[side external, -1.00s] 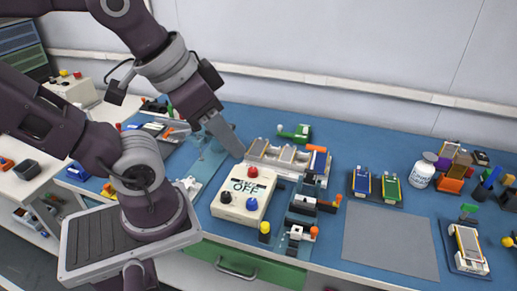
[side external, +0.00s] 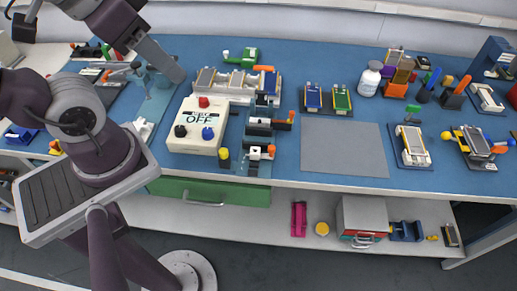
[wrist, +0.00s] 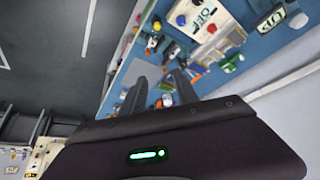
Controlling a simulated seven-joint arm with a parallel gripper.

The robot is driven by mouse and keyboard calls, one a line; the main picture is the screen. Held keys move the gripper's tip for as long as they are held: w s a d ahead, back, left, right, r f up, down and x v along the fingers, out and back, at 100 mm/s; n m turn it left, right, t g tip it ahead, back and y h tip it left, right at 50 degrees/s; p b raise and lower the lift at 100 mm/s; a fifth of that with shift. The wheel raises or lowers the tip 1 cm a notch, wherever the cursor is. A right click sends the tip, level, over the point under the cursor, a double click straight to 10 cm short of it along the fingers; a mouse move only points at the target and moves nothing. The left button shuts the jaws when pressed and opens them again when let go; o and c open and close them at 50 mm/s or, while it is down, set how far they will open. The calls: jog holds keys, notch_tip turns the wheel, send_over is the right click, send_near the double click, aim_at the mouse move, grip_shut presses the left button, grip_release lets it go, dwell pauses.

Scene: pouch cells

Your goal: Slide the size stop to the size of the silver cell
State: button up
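My gripper (side external: 178,76) hangs over the back left of the blue bench, just left of a pale tray with grey, silver-looking plates (side external: 237,80). A narrow fixture with dark blocks and an orange-tipped handle (side external: 284,121) stands right of the white control box. It may carry the size stop, but the parts are too small to be sure. I cannot tell which cell is meant.
The white control box (side external: 197,118) has red, black and blue knobs and reads OFF. A blue and a green cell (side external: 341,98) stand behind a bare grey mat (side external: 345,148). A white bottle (side external: 369,79) and small tools crowd the back right.

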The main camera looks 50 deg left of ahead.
jog(key=shift+o, duration=0.4)
jog(key=m+g, duration=0.5)
jog(key=m, duration=0.4)
send_over(272, 147)
notch_tip(272, 147, down, 20)
jog(key=shift+g, duration=0.3)
notch_tip(272, 147, down, 8)
jog(key=shift+f, duration=0.15)
grip_shut()
